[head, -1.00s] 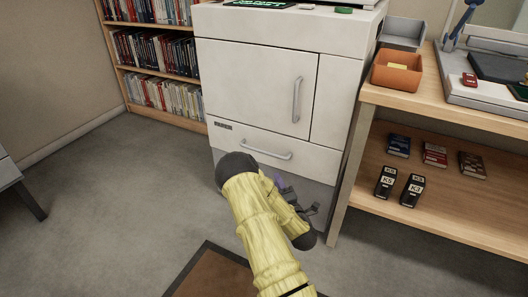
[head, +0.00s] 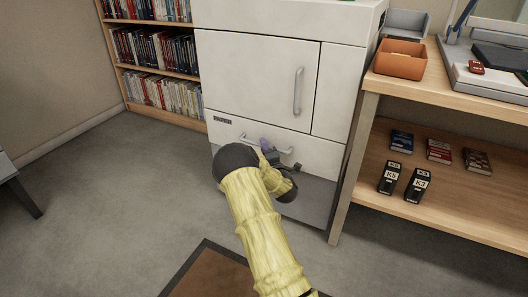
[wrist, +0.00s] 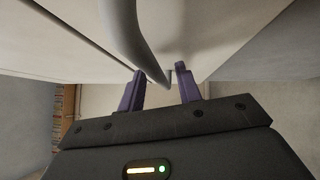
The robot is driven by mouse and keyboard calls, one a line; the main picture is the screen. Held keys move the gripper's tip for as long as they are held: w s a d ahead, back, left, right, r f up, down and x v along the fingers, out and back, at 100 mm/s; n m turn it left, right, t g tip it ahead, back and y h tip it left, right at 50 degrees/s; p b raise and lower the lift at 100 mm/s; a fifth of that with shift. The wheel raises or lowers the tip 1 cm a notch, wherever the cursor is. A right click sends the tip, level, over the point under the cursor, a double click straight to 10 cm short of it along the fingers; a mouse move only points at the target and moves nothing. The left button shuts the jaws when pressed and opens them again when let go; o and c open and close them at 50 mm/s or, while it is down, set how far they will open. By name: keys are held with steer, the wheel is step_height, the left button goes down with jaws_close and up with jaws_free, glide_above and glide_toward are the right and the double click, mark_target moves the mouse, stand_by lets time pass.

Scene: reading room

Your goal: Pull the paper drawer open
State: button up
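The paper drawer (head: 318,153) is the wide white front low on the white copier, below a door with an upright handle. It looks shut, flush with the body. Its grey bar handle (head: 244,138) is partly hidden behind my gripper (head: 271,150). In the wrist view the curved handle (wrist: 127,32) runs down towards the gap between my two purple fingers (wrist: 160,82). The fingers stand apart with the handle's lower end between them. I see no clear contact on both sides.
A wooden shelf unit (head: 440,215) stands close on the right, with an orange bin (head: 400,64) on top and small boxes below. A bookcase (head: 158,75) is at the back left. The grey floor (head: 120,200) is clear left of the copier.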

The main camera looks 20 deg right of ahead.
steer(key=shift+w+d+r, duration=0.1)
steer(key=shift+w+d, duration=0.05)
steer(key=shift+w, duration=0.4)
steer(key=shift+c, duration=0.2)
jaws_close()
